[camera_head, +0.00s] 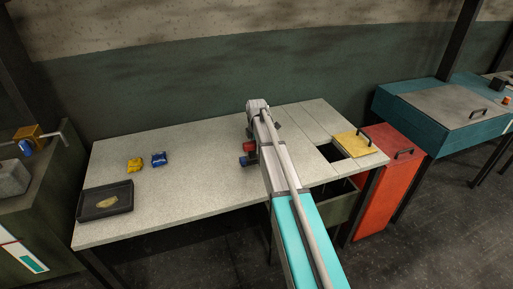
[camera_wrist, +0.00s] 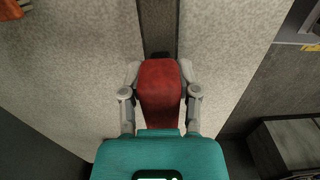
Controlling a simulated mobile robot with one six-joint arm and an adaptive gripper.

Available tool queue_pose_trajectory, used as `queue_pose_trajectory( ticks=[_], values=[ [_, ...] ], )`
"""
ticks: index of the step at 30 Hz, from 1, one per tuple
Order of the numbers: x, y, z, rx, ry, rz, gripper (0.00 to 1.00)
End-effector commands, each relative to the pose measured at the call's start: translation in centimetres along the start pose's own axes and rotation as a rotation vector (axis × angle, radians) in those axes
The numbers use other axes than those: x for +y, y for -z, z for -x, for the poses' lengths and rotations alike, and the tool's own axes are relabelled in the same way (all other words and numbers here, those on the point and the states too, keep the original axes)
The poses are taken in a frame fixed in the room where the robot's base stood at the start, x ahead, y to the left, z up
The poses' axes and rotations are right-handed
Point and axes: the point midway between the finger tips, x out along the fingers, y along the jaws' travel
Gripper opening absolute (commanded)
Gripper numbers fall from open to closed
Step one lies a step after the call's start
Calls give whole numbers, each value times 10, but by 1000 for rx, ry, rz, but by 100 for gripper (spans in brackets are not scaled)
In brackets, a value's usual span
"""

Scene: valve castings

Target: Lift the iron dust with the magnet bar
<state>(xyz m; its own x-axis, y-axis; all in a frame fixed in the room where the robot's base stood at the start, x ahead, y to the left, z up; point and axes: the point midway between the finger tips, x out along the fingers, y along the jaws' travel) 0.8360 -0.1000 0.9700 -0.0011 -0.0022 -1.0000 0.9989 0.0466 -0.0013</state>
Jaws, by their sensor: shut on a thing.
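My gripper (camera_wrist: 160,98) is shut on a red block-shaped piece (camera_wrist: 160,80), which I take to be the magnet bar's grip. Both grey fingers press on its sides. In the wrist view it is above the pale worktop, with a dark strip (camera_wrist: 160,25) just beyond it; I cannot tell whether that strip is part of the bar or a gap in the top. I cannot make out the iron dust in either view.
The worktop (camera_head: 190,180) has free room left of my arm. Yellow (camera_head: 135,164) and blue (camera_head: 159,159) pieces lie there. Right are an opening (camera_head: 328,152), a yellow lid (camera_head: 354,144) and a red cabinet (camera_head: 382,200).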

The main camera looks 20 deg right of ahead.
Motion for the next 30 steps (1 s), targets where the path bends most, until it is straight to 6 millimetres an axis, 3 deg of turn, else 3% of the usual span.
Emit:
queue_pose_trajectory(
  ticks=[12,30],
  values=[
    [0,0,30,0,0,0,3],
    [0,0,36,0,0,0,3]
  ],
)
